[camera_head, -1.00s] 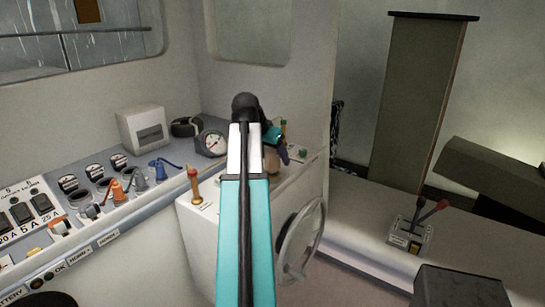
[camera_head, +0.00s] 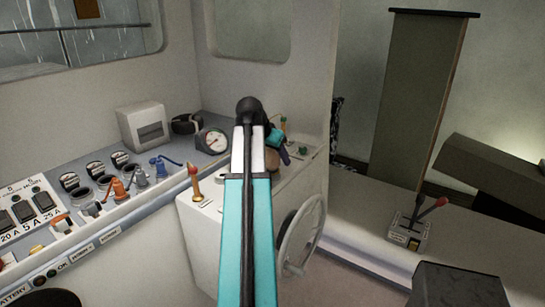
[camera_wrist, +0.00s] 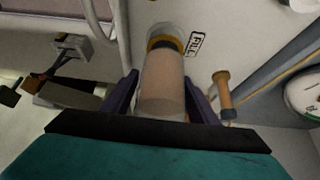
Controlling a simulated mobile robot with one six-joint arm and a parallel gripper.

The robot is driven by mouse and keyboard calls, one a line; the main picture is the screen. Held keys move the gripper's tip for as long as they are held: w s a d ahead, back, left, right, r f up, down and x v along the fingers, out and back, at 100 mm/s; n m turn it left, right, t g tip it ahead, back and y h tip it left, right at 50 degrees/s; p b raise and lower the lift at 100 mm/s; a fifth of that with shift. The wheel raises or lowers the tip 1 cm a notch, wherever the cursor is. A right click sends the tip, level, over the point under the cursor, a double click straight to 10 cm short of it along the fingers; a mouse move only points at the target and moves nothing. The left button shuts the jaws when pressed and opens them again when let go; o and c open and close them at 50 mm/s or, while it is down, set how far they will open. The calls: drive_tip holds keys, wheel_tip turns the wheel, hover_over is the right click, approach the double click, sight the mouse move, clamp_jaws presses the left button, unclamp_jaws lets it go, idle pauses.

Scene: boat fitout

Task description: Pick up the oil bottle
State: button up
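The bottle (camera_wrist: 163,85) is a clear, brownish cylinder with a yellow and dark ring at its far end, beside a FILL label. In the head view the bottle (camera_head: 271,160) shows as a small brownish shape on the white console, partly hidden by my arm. My gripper (camera_wrist: 160,80) has its two purple fingers on either side of the bottle. The fingers lie very close to its sides; whether they press on it is unclear.
A round gauge (camera_head: 214,141) and a switch panel (camera_head: 35,208) lie left. A red-knobbed lever unit (camera_head: 408,237) sits right.

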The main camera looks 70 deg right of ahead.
drive_tip(key=c, duration=1)
drive_tip(key=shift+r, duration=0.15)
drive_tip(key=shift+r+b, duration=0.8)
drive_tip(key=shift+r, duration=0.6)
drive_tip(key=shift+a+r, duration=0.1)
drive_tip(key=shift+r, duration=0.1)
drive_tip(key=s+a+b, duration=0.2)
drive_tip(key=a, duration=0.5)
drive_tip(key=s+a+r+b, duration=0.1)
drive_tip(key=s+a+b, duration=0.1)
drive_tip(key=a, duration=0.6)
drive_tip(key=shift+s+r, duration=0.25)
drive_tip(key=shift+w, duration=0.1)
